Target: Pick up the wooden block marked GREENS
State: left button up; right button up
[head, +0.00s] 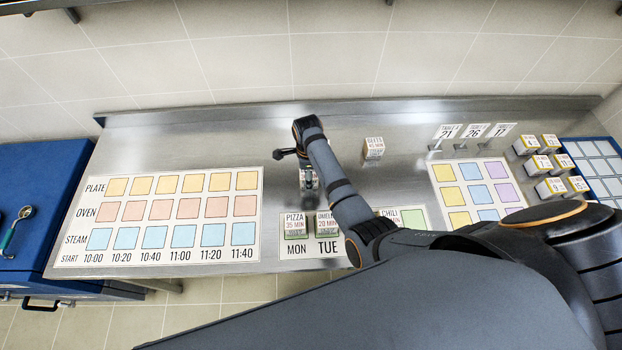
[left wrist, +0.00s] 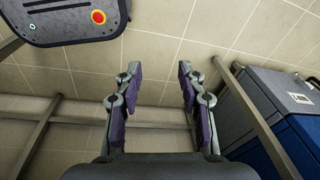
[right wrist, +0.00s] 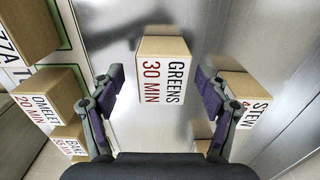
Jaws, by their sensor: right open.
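The wooden block marked GREENS, 30 MIN (right wrist: 165,72) stands on the steel counter (head: 235,125), in the middle of the right wrist view. My right gripper (right wrist: 159,78) is open, with one finger toward each side of the block and a visible gap on both sides. In the head view my right gripper (head: 308,180) is over the counter between the time chart and the STEW block; the GREENS block is largely hidden by it there. My left gripper (left wrist: 157,85) is open and empty, away from the counter over the tiled floor; it is outside the head view.
The STEW block (right wrist: 246,97) stands to the right in the right wrist view. An OMELET block (right wrist: 46,96) and a BAKE block (right wrist: 72,142) are at left. A time chart (head: 159,215) lies left on the counter. Small stands (head: 475,132) are at the back right.

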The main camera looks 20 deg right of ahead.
jog(key=shift+w+d+f+b, duration=0.1)
jog(key=shift+d+f+b, duration=0.15)
jog(key=shift+f, duration=0.3)
jog(key=shift+d+f+b, duration=0.1)
jog(key=shift+d+f, duration=0.1)
jog(key=shift+f, duration=0.35)
jog(key=shift+r, duration=0.1)
jog(key=shift+a+r, duration=0.1)
jog(key=shift+a, duration=0.35)
jog(key=c, duration=0.5)
jog(key=shift+c, duration=1.3)
jog(key=shift+d, duration=0.2)
jog(key=c, duration=0.5)
jog(key=shift+c, duration=0.3)
pick_arm(q)
jog(key=shift+s+d+f, duration=0.8)
jog(key=shift+s+f, duration=0.05)
jog(key=shift+s, duration=0.05)
